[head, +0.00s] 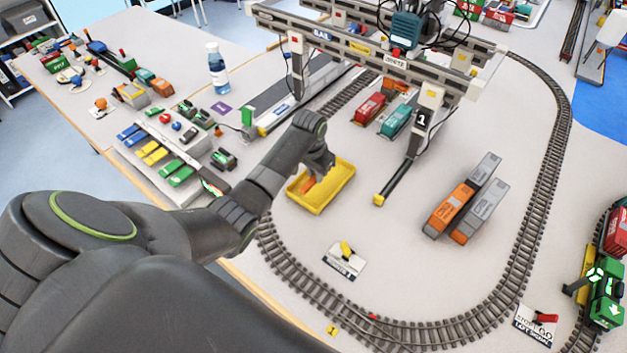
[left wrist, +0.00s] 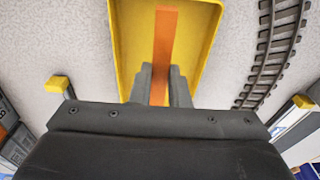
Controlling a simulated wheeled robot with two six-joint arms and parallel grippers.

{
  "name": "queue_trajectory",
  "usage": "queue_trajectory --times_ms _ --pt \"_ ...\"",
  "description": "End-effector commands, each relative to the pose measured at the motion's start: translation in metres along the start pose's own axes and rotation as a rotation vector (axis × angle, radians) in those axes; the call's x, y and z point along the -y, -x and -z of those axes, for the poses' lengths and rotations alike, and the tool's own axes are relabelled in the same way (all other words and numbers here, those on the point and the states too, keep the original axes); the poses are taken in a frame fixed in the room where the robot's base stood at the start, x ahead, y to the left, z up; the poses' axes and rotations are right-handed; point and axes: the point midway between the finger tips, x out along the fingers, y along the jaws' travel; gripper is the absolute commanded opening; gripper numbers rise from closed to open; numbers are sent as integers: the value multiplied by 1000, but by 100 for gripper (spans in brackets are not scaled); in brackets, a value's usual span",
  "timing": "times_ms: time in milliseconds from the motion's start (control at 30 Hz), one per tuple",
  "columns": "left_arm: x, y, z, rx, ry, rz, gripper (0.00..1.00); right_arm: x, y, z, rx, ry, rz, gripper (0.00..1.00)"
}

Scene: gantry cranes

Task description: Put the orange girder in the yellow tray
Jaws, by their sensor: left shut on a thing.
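The yellow tray (head: 338,190) lies on the pale table inside the track loop, below the gantry crane. Its yellow wall and rim (left wrist: 120,45) also show in the left wrist view. My left gripper (head: 318,172) points down over the tray, its fingers (left wrist: 160,78) shut on the orange girder (left wrist: 165,35). The girder lies lengthwise within the tray's outline in that view; a bit of it (head: 307,184) shows in the head view. The gripper hides the rest. I cannot tell if the girder touches the tray floor. My right gripper is not in view.
The gantry crane (head: 380,60) stands behind the tray, with a leg (head: 422,125) to its right. Orange and grey wagons (head: 465,205) stand further right. A small sign plate with a yellow lever (head: 343,262) is in front. Railway track (left wrist: 270,60) curves around.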

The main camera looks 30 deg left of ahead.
Motion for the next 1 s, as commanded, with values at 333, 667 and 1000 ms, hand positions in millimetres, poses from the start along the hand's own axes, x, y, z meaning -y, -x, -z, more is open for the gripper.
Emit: queue_trajectory --times_ms 333,667,1000 --pt "0 -39 -5 2 -1 0 0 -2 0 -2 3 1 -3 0" --pt "0 -46 -6 -1 -2 1 0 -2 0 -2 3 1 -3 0" --pt "0 -48 -6 -1 -2 1 37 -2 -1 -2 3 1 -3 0"
